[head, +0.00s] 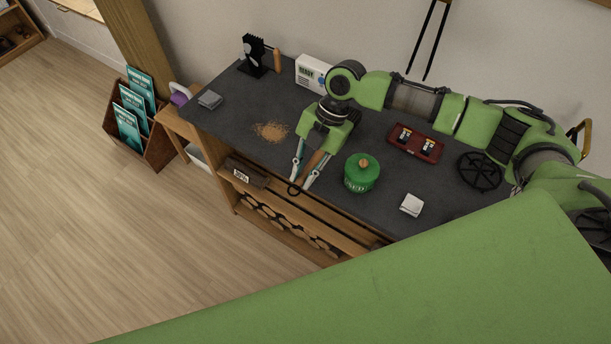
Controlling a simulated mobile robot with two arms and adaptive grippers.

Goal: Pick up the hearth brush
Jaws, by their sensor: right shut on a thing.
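My right gripper (302,176) reaches down over the front edge of the dark tabletop, its two fingers on either side of a brown wooden handle (315,163) with a black loop at its near end. The gripper is shut on this handle, which looks like the hearth brush's. The brush's head is hidden under the gripper body, and I cannot tell whether it touches the table. My left gripper is not in view.
The dark tabletop (225,117) holds a sawdust-like pile (271,131), a green lidded tin (362,174), a red tray (416,143), a white block (411,205), a grey block (210,100), a white box (312,73) and a black stand (254,56). A brochure rack (140,122) stands left.

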